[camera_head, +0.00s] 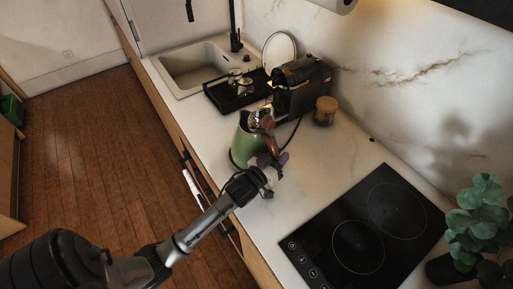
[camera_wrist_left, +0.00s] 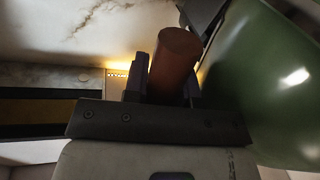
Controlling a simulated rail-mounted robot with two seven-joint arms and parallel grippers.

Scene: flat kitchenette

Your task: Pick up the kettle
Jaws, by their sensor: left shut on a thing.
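The green kettle (camera_head: 246,143) with a brown handle stands on the white counter, between the sink and the cooktop. My left gripper (camera_head: 275,163) is at the kettle's handle side and is shut on the brown handle. In the left wrist view the handle (camera_wrist_left: 174,62) sits between the two fingers of the left gripper (camera_wrist_left: 163,82). The kettle's green body (camera_wrist_left: 270,80) fills the right of that view. Part of the kettle's front is hidden by my gripper in the head view. My right gripper is not in view.
A black coffee machine (camera_head: 301,86) and a small lidded jar (camera_head: 325,111) stand behind the kettle. A black tray (camera_head: 233,95) lies by the sink (camera_head: 190,69). The black cooktop (camera_head: 364,230) and a plant (camera_head: 478,222) are at the right. The counter between kettle and cooktop is clear.

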